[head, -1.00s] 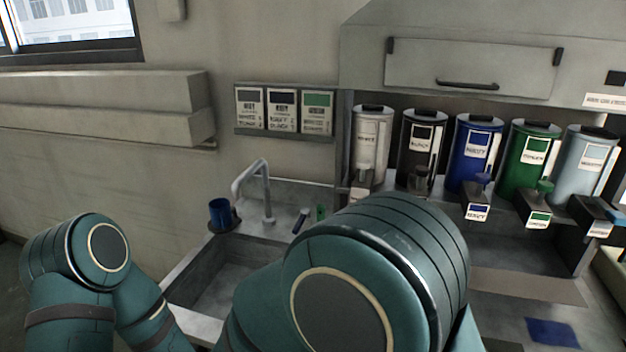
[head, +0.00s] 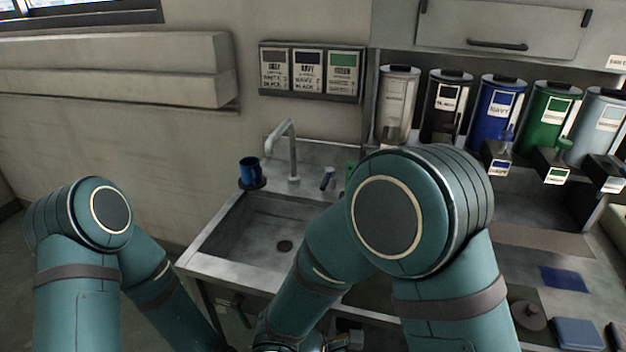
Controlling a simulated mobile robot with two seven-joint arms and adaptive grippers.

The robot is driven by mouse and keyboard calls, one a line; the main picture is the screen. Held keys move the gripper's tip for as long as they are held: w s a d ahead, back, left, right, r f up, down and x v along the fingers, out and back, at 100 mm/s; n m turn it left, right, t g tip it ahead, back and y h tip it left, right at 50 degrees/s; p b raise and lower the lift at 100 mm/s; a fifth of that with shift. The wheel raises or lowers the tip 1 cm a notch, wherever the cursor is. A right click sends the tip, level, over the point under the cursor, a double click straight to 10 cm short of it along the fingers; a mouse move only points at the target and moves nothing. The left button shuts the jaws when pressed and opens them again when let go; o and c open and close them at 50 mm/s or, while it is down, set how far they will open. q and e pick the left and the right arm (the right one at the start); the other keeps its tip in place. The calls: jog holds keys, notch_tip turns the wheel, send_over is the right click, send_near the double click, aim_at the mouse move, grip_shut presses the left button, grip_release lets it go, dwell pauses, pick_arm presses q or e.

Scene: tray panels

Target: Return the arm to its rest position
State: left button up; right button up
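My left arm (head: 85,225) is bent at the left of the head view, and its forearm runs down out of the bottom edge. My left gripper is out of view. My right arm (head: 410,215) is bent in the middle, in front of the counter and sink. Its forearm reaches down and left to the wrist (head: 270,332) at the bottom edge. Dark parts beside that wrist may belong to my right gripper (head: 345,337), but they are cut off and their opening cannot be told.
A sink (head: 262,240) with a faucet (head: 292,150) and a blue mug (head: 250,170) lies beyond the arms. Several dispensers, including a navy one (head: 490,115) and a green one (head: 548,118), line the back right. A blue block (head: 577,333) and a dark knobbed object (head: 528,315) sit at lower right.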

jog(key=s+a+f+m+g+y, duration=0.2)
jog(key=s+f+m+g+y, duration=0.25)
jog(key=f+m+y, duration=0.45)
jog(key=w+d+f+m+t+y, duration=0.3)
jog(key=w+d+f+m+t, duration=0.1)
jog(key=m, duration=0.8)
jog(key=shift+w+d+t, duration=0.25)
jog(key=shift+w+t, duration=0.5)
jog(key=shift+t, duration=0.4)
